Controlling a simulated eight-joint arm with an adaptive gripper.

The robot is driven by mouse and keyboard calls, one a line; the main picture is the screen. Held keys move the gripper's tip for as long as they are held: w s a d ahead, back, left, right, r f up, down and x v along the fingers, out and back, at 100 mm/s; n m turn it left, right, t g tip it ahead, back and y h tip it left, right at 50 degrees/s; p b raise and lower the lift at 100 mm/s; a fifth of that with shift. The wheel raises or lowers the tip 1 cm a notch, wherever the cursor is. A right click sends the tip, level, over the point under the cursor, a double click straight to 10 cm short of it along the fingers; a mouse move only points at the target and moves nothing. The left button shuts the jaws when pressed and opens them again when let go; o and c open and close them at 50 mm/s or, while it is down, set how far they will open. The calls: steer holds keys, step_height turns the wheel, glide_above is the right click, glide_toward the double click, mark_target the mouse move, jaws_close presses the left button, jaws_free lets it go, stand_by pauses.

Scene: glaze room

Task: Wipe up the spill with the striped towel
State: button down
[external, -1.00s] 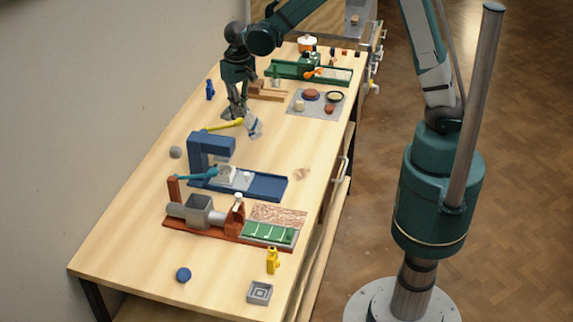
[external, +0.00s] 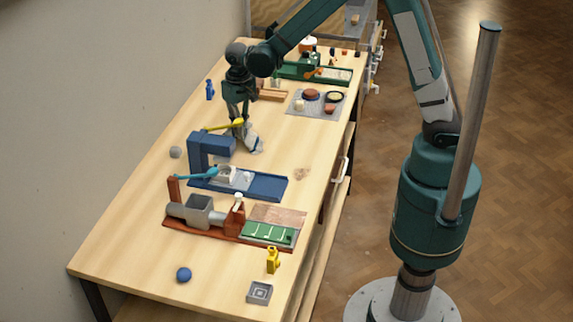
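The striped towel (external: 254,141) is a small, crumpled white and bluish cloth at the middle of the bench; its stripes are hard to make out. My gripper (external: 244,134) points down at the towel's left end and appears shut on it, though its fingertips are partly hidden. I cannot tell whether the towel touches the bench. A small brownish patch, seemingly the spill (external: 303,174), lies on the bare wood near the right edge, to the right of and nearer the camera than the towel.
A blue press-like stand (external: 265,187) stands between the towel and the near end. A yellow-handled tool (external: 222,126) lies beside my gripper. Beyond are a grey mat (external: 296,109) with small items and a green fixture (external: 338,77). Bare wood lies between towel and spill.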

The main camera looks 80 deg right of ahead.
steer(key=c, duration=1.7)
jaws_free()
steer(key=shift+f, duration=0.3)
steer(key=shift+f+b, duration=0.9)
steer(key=shift+f, duration=0.15)
jaws_close()
steer(key=shift+r+p, duration=0.2)
steer(key=shift+p, duration=0.4)
steer(key=p, duration=0.4)
